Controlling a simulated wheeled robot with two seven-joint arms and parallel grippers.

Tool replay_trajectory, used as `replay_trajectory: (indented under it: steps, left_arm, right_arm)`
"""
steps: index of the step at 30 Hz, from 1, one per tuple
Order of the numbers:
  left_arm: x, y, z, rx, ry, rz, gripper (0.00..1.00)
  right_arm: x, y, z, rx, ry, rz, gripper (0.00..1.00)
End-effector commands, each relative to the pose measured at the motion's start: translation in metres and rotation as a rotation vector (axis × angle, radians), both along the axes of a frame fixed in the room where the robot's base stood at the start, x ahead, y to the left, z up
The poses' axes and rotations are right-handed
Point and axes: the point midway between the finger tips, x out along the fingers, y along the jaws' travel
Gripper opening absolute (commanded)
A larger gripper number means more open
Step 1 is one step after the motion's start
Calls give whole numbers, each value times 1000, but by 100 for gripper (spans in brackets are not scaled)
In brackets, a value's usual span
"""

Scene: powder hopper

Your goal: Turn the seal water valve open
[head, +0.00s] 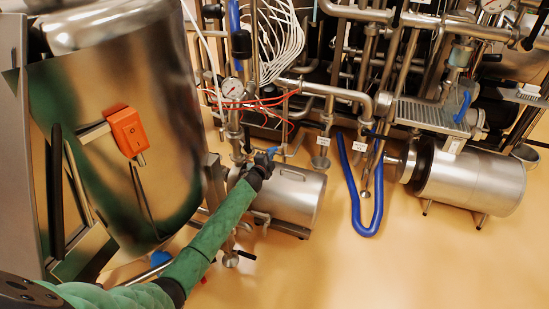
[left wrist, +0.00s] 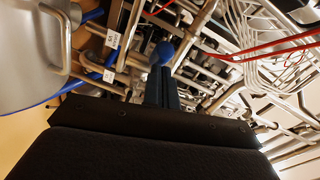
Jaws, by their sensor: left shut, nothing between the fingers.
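A small blue valve handle (head: 273,151) sits on the thin piping just above the steel motor housing in the head view. I take it for the seal water valve. My left gripper (head: 266,160) reaches it from the lower left, with its fingertips at or against the handle. In the left wrist view, the shut fingers (left wrist: 162,85) point at the rounded blue handle (left wrist: 162,52), which shows just beyond their tips. Nothing shows between the fingers. I cannot tell whether they touch the handle, and its turn angle is unclear. My right gripper is not in view.
The steel motor housing (head: 291,195) lies below my left gripper. A large steel hopper (head: 150,90) with an orange switch box (head: 127,131) stands at left. Dense pipes and a gauge (head: 232,88) rise behind. A blue hose (head: 367,229) loops at right; the floor in front is clear.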

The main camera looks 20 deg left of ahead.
Motion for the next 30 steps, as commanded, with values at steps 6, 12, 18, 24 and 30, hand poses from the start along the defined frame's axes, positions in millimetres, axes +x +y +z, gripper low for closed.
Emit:
replay_trajectory:
  steps: [6, 12, 18, 24, 30]
  left_arm:
    - [8, 17, -1, 1, 0, 2, 0]
    - [15, 25, -1, 0, 0, 1, 0]
    - [18, 29, 0, 0, 0, 0, 0]
    - [19, 29, 0, 0, 0, 0, 0]
    - [19, 29, 0, 0, 0, 0, 0]
  right_arm:
    - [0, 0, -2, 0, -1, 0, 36]
    - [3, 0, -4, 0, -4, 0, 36]
    - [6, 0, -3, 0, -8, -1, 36]
    - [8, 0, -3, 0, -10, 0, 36]
    - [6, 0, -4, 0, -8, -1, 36]
